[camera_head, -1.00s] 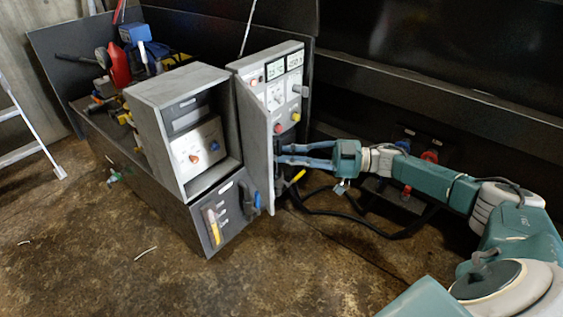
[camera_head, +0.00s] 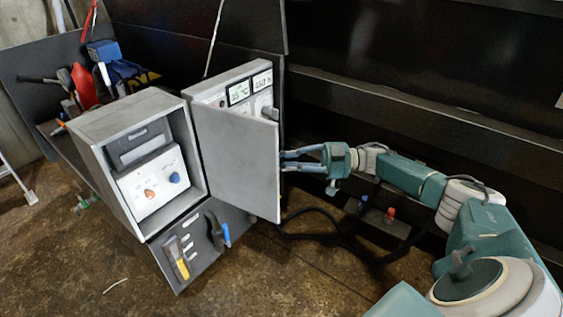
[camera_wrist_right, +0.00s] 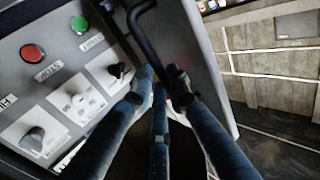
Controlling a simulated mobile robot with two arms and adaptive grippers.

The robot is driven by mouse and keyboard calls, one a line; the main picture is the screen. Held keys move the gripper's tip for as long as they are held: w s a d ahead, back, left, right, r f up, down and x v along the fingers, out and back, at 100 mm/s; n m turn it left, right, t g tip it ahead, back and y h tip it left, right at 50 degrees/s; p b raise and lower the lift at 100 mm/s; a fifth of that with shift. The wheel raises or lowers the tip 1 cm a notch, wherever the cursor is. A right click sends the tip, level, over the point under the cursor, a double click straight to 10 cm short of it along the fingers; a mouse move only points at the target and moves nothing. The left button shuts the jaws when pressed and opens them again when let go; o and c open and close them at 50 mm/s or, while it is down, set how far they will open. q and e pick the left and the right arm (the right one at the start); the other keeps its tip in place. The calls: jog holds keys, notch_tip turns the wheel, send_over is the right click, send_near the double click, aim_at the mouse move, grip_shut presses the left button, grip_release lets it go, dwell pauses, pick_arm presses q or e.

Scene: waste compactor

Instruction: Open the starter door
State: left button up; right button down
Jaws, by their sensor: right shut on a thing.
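The starter door (camera_head: 236,165) is a flat grey panel hinged at the right side of an open grey box (camera_head: 120,118). It stands swung wide out to the right, showing its face in the head view. My right gripper (camera_head: 290,161) is at the door's free right edge, its fingertips partly hidden behind it. In the right wrist view, my right gripper (camera_wrist_right: 158,88) is closed around a bent black handle (camera_wrist_right: 144,30) beside the grey door surface (camera_wrist_right: 195,45). Inside the box is a white panel (camera_head: 155,187) with a red and a blue knob. My left gripper is out of view.
Behind the door stands a grey control panel (camera_head: 212,95) with displays; its buttons and knobs are close to my fingers in the wrist view. A black cable (camera_head: 340,237) lies on the floor below my arm. Tools hang on the cabinet's lower front (camera_head: 195,262).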

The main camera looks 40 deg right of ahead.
jog(key=shift+w+a+r, duration=0.1)
jog(key=shift+w+r, duration=0.25)
jog(key=shift+w, duration=0.2)
jog(key=c, duration=1.9)
grip_release()
jog(key=shift+w+a, duration=0.1)
jog(key=shift+a, duration=0.1)
jog(key=shift+o, duration=1.2)
jog(key=shift+w+a+f, duration=0.2)
jog(key=shift+w+a, duration=0.1)
jog(key=shift+a, duration=0.1)
jog(key=v, duration=1.2)
jog(key=shift+s+d, duration=0.15)
jog(key=shift+d, duration=0.2)
jog(key=shift+f, duration=0.15)
